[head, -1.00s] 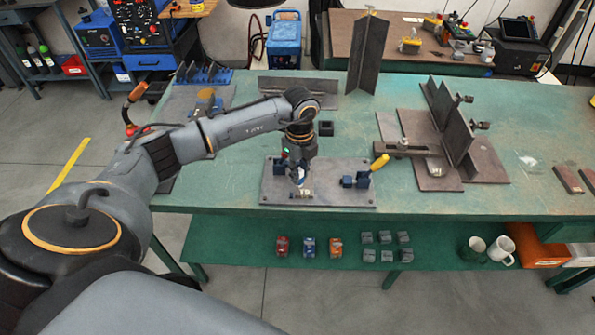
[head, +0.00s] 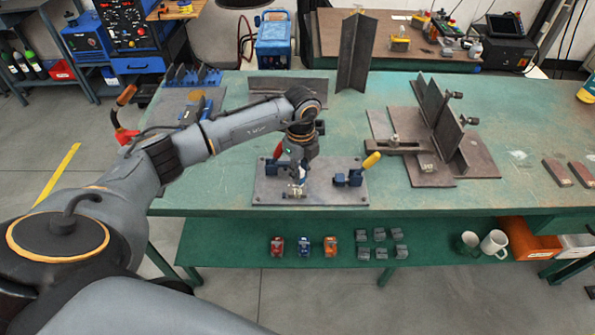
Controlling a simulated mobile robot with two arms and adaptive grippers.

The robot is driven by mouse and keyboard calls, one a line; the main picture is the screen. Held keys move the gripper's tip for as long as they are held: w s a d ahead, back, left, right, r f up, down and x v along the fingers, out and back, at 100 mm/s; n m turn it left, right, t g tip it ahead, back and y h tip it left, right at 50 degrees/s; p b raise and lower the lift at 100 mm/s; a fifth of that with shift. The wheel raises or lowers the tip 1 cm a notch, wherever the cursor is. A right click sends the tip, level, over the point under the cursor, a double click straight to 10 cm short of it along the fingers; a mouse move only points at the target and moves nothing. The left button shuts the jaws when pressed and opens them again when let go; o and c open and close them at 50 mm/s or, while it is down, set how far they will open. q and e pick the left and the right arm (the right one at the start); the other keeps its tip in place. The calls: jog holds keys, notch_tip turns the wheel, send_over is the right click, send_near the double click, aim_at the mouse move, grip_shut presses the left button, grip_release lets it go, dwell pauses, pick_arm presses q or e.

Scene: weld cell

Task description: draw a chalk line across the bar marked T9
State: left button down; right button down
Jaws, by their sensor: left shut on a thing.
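My left gripper (head: 297,183) reaches down over the grey fixture plate (head: 325,196) at the front middle of the green table. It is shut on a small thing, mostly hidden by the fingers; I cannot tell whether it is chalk. A small pale piece lies right under the fingertips on the plate, and I cannot tell whether they touch. No T9 mark is readable on any bar. My right gripper is out of view.
A blue clamp with a yellow handle (head: 371,161) stands on the plate's right side. A brown welding fixture with upright plates (head: 440,125) stands right of it. A tall angle piece (head: 355,52) stands at the back. The lower shelf (head: 350,228) holds small blocks and mugs.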

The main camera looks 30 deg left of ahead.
pick_arm(q)
jog(key=shift+d, duration=0.15)
jog(key=shift+w+d, duration=0.25)
jog(key=shift+w+d, duration=0.2)
jog(key=shift+d, duration=0.1)
notch_tip(320, 180, up, 7)
jog(key=p, duration=0.5)
dwell(0.4)
jog(key=shift+f, duration=0.15)
dwell(0.4)
jog(key=shift+f+b, duration=1.95)
jog(key=shift+f, duration=1.05)
jog(key=shift+f, duration=0.4)
